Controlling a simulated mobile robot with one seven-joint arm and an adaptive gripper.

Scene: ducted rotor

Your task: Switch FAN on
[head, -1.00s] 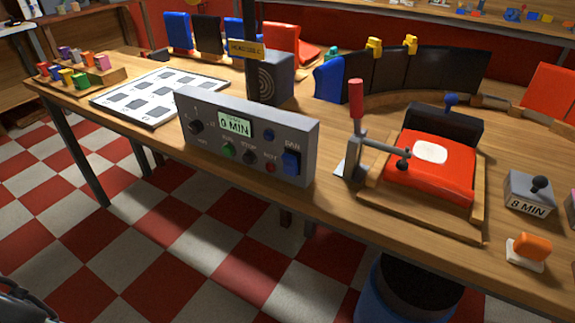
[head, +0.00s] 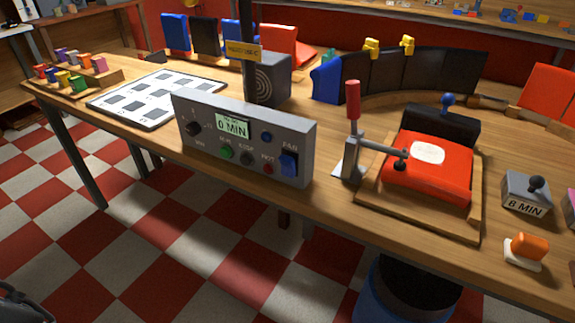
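A grey control box (head: 205,159) stands near the front edge of the table. Its FAN switch (head: 289,164) is a blue rocker at the right end of the front face, under the FAN label. Which way the rocker is tipped is too small to tell. The box's display (head: 233,126) reads 0 MIN. A black knob (head: 194,129), a green button (head: 226,152), a dark button, a red one and a blue one share the face. My gripper is not recognisable in this view; only a dark part shows in the bottom left corner.
Right of the box stands a red-handled clamp (head: 353,105) beside a wooden fixture (head: 415,216) holding a red block. A white grid board (head: 95,102) lies behind left. The floor before the table is clear.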

